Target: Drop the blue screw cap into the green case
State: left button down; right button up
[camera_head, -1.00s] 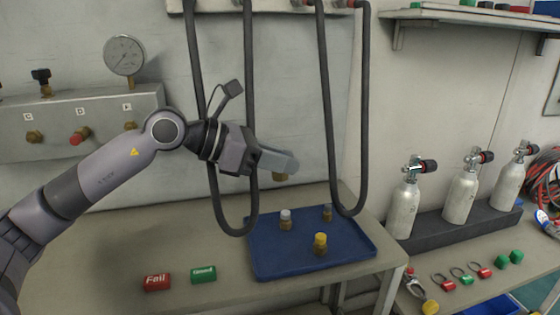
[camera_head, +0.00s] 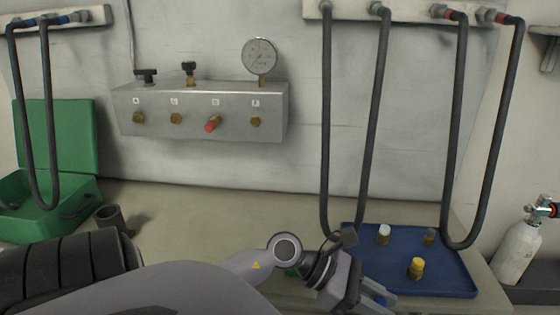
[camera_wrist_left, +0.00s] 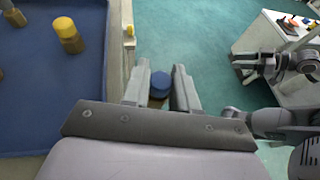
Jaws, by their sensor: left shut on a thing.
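The blue screw cap (camera_wrist_left: 159,84) is held between the fingers of my left gripper (camera_wrist_left: 160,92) in the left wrist view, with a brownish part under it. In the head view my left gripper (camera_head: 372,297) is at the bottom edge, by the front left of the blue tray; the cap is hidden there. The green case (camera_head: 45,212) stands open at the far left of the bench, its lid (camera_head: 75,135) upright at the back. My gripper is well to the right of it. An arm that seems to be my right one shows in the left wrist view, its gripper (camera_wrist_left: 243,68) unclear.
The blue tray (camera_head: 455,282) holds a yellow-capped fitting (camera_head: 416,268), a white-capped one (camera_head: 383,234) and a grey-capped one (camera_head: 429,237). A dark cup (camera_head: 110,217) stands right of the case. Hoses (camera_head: 52,150) hang before the case and over the tray. The bench between is largely clear.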

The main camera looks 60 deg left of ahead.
aim_at(26, 211)
jog(key=k+j+u, duration=0.1)
jog(key=u, duration=2.7)
jog(key=i+j+u, duration=0.15)
jog(key=j+u, duration=0.2)
jog(key=i+j+u, duration=0.3)
jog(key=j, duration=0.15)
jog(key=i+j+u, duration=0.15)
jog(key=j+u, duration=0.2)
jog(key=i+j+u, duration=0.3)
jog(key=i+u, duration=0.35)
jog(key=i+z, duration=0.25)
jog(key=i, duration=0.15)
jog(key=i+j+z, duration=0.3)
jog(key=i+z, duration=0.25)
jog(key=z, duration=0.2)
jog(key=i+j+z, duration=0.15)
jog(key=z, duration=0.35)
jog(key=i, duration=0.05)
